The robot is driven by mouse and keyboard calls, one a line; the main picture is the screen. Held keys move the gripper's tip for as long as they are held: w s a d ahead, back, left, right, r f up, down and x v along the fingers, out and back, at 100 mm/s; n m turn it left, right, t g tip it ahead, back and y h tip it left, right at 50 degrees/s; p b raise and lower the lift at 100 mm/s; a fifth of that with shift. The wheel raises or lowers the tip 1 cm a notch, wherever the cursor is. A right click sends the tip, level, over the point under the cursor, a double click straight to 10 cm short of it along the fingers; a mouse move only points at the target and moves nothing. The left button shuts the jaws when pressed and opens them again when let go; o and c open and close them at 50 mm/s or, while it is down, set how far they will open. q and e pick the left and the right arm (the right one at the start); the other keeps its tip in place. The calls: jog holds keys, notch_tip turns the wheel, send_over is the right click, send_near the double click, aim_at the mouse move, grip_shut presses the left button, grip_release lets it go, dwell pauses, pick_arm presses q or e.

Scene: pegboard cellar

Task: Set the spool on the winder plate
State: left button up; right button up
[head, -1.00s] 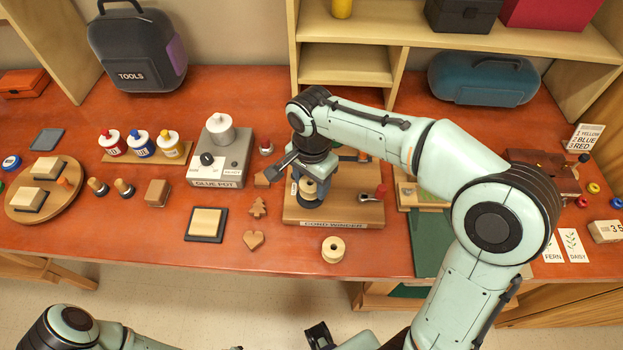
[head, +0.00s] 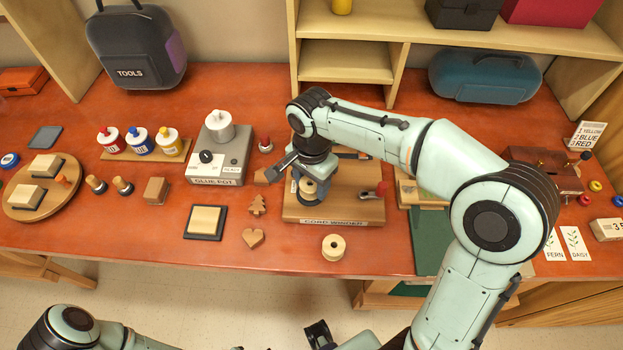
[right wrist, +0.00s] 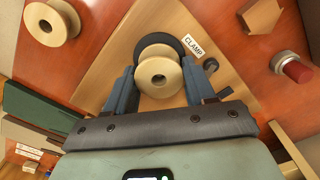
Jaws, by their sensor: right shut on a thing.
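My right gripper (head: 308,186) is shut on a pale wooden spool (right wrist: 160,77), with a finger on each side of it. It holds the spool over the wooden cord winder board (head: 345,206). In the right wrist view the dark round winder plate (right wrist: 184,47) shows behind the spool, partly covered by it. The spool overlaps the plate there but looks off its middle. I cannot tell whether they touch.
A second spool (head: 333,247) lies on the bench in front of the winder. The glue pot (head: 220,150) stands to the left, with wooden heart (head: 254,238) and tree (head: 257,205) shapes nearer.

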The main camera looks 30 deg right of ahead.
jog(key=shift+f, duration=0.1)
dwell(0.7)
jog(key=o, duration=1.4)
jog(key=shift+r+p, duration=1.4)
jog(key=shift+r, duration=0.65)
jog(key=shift+r+p, duration=0.9)
jog(key=shift+r, duration=0.6)
pick_arm(q)
jog(key=w+r, duration=0.3)
jog(key=r, duration=0.2)
jog(key=shift+w+r, duration=0.2)
jog(key=shift+r, duration=0.05)
jog(key=shift+s, duration=0.15)
pick_arm(e)
jog(key=shift+f, duration=0.1)
